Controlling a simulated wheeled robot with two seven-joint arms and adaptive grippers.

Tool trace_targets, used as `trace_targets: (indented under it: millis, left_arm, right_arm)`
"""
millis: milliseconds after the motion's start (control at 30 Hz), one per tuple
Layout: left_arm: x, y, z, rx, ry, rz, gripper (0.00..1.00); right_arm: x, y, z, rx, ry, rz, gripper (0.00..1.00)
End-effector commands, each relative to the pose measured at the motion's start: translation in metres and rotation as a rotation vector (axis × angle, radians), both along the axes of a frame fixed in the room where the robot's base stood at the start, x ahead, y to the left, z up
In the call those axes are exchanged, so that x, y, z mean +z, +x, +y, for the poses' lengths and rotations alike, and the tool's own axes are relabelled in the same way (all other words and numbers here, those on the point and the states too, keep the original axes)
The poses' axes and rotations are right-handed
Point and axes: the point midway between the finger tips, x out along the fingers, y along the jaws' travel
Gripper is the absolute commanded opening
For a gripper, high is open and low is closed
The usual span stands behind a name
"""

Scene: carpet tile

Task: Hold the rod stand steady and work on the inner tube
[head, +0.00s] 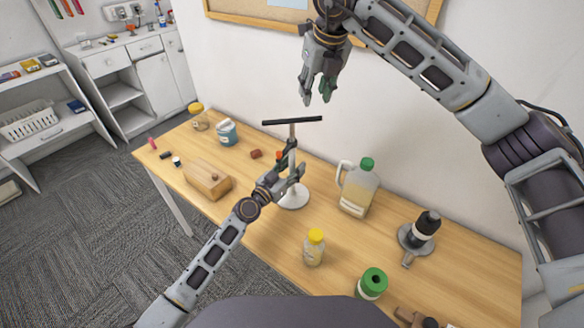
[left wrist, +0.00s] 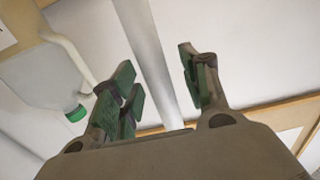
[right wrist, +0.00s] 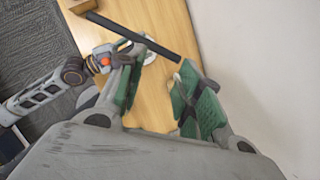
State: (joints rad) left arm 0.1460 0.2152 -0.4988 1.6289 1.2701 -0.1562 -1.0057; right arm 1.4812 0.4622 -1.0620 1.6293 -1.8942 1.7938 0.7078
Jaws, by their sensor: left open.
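The rod stand has a round pale base (head: 293,203) on the table, an upright metal rod and a black bar (head: 304,120) across its top. I cannot make out an inner tube separately. My left gripper (head: 291,170) is open at the rod, low above the base. In the left wrist view the grey rod (left wrist: 148,60) passes between the spread fingers (left wrist: 158,82). My right gripper (head: 318,94) is open and empty, above the black bar. In the right wrist view the bar (right wrist: 132,35) lies beyond the parted fingers (right wrist: 158,88).
A jug with a green cap (head: 358,192) stands right of the stand. A yellow-capped bottle (head: 314,248), a green-topped can (head: 372,284) and a black item on a grey base (head: 424,230) stand nearer. A wooden box (head: 207,180) is at left. The wall is close behind.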

Motion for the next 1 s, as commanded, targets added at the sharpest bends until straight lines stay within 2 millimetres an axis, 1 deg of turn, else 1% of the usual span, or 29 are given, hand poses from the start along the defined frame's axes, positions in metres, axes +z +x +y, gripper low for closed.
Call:
trace_targets:
  millis: [67, 400, 600, 667, 800, 867, 1000]
  left_arm:
    - [0.0, 0.0, 0.0, 0.0, 0.0, 0.0, 0.44]
    - [0.0, 0.0, 0.0, 0.0, 0.0, 0.0, 0.01]
    - [0.0, 0.0, 0.0, 0.001, 0.0, 0.0, 0.0]
    - [0.0, 0.0, 0.0, 0.001, 0.0, 0.0, 0.0]
    - [0.0, 0.0, 0.0, 0.001, 0.0, 0.0, 0.0]
    - [0.0, 0.0, 0.0, 0.001, 0.0, 0.0, 0.0]
    - [0.0, 0.0, 0.0, 0.001, 0.0, 0.0, 0.0]
  right_arm:
    - [0.0, 0.0, 0.0, 0.0, 0.0, 0.0, 0.36]
    - [0.0, 0.0, 0.0, 0.0, 0.0, 0.0, 0.36]
    - [0.0, 0.0, 0.0, 0.0, 0.0, 0.0, 0.36]
    - [0.0, 0.0, 0.0, 0.0, 0.0, 0.0, 0.32]
    - [0.004, 0.0, 0.0, 0.001, 0.001, -0.006, 0.32]
    - [0.007, -0.001, 0.004, 0.006, 0.001, -0.012, 0.32]
    - [0.014, -0.005, 0.019, 0.032, -0.009, -0.028, 0.32]
